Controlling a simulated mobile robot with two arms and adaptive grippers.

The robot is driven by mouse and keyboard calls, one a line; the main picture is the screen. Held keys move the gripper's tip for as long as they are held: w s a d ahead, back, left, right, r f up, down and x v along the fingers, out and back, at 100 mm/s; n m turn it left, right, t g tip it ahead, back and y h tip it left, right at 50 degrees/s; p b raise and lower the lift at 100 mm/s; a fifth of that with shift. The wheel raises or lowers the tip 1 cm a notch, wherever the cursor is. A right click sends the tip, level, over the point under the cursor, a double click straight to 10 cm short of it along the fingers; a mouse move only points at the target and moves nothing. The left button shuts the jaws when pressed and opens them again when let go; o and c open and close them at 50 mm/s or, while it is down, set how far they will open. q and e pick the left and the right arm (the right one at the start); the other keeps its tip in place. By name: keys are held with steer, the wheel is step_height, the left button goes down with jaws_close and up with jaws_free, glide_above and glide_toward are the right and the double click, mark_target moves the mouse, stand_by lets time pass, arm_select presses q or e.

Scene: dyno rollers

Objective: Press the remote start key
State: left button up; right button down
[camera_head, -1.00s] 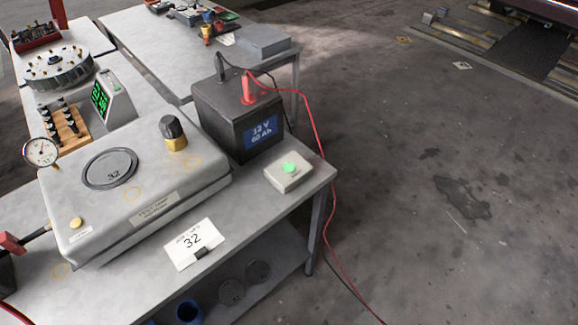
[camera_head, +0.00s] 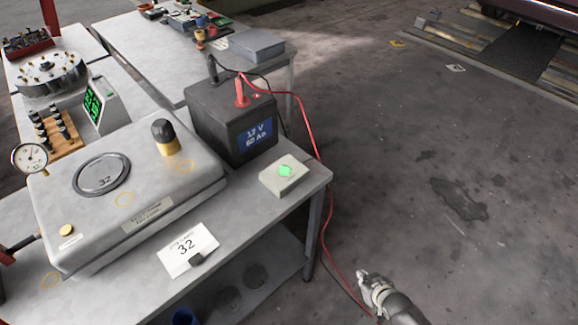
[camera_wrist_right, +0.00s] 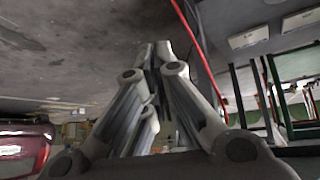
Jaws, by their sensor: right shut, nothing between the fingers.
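A small white box with a round green key (camera_head: 286,171) on top sits near the right front corner of the bench, beside the battery. I take this green key to be the remote start key; its label is too small to read. My right gripper (camera_head: 364,275) is over the floor, right of the bench and apart from the box. It is shut and empty; its closed fingers also show in the right wrist view (camera_wrist_right: 152,50). My left gripper is not in view.
A black 12 V battery (camera_head: 222,122) with a red cable (camera_head: 310,125) stands behind the box. The cable hangs over the bench's right edge, near my right gripper. Open floor lies right.

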steer(key=w+a+r+n+t+y+b, duration=0.1)
steer(key=w+a+r+t+y, duration=0.15)
steer(key=w+r, duration=0.6)
steer(key=w+a+r+n+t+y, duration=0.1)
steer(key=w+a+r, duration=0.4)
steer(key=r, duration=0.6)
steer(key=a+r+n+y, duration=0.1)
steer(key=a+r, duration=0.3)
steer(key=r, duration=0.6)
steer(key=s+a+r+n+y+b, duration=0.1)
steer(key=a+r+y, duration=0.3)
steer(key=r, duration=0.7)
steer(key=shift+s+a+n, duration=0.3)
steer(key=shift+a+n, duration=0.3)
steer(key=shift+n, duration=0.1)
steer(key=shift+t, duration=0.25)
